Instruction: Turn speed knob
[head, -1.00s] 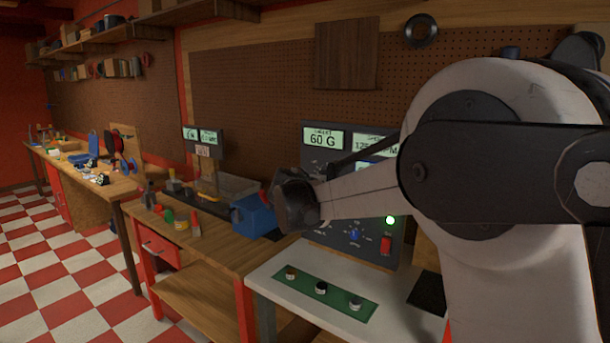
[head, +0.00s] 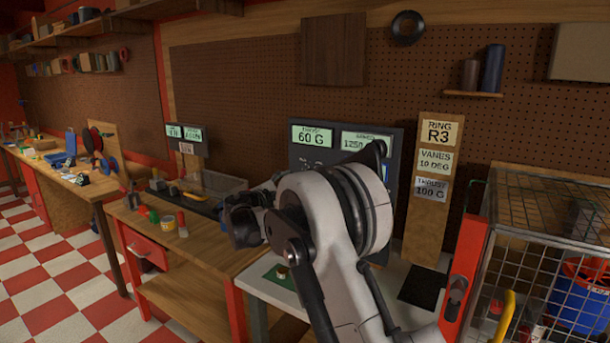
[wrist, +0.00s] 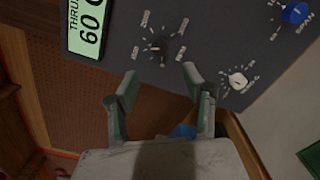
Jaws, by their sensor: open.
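The dark control panel (head: 296,152) is mostly hidden behind my arm in the head view. In the wrist view its face (wrist: 205,35) shows a black knob (wrist: 158,50) ringed by number marks, a white knob (wrist: 237,80) and a blue knob (wrist: 295,13) marked SPAN. I cannot read which is the speed knob; the black one's numbers are too small. My gripper (wrist: 156,84) is open and empty. Its fingers point toward the black knob, which lies beyond and between the tips, apart from them. In the head view my gripper (head: 243,220) is a dark shape left of the panel.
A thrust display (wrist: 87,28) reading 60 stands beside the black knob. In the head view a green mat (head: 283,277) lies on the pale bench below my arm. A wooden sign (head: 436,190) and a wire cage (head: 545,215) stand to the right.

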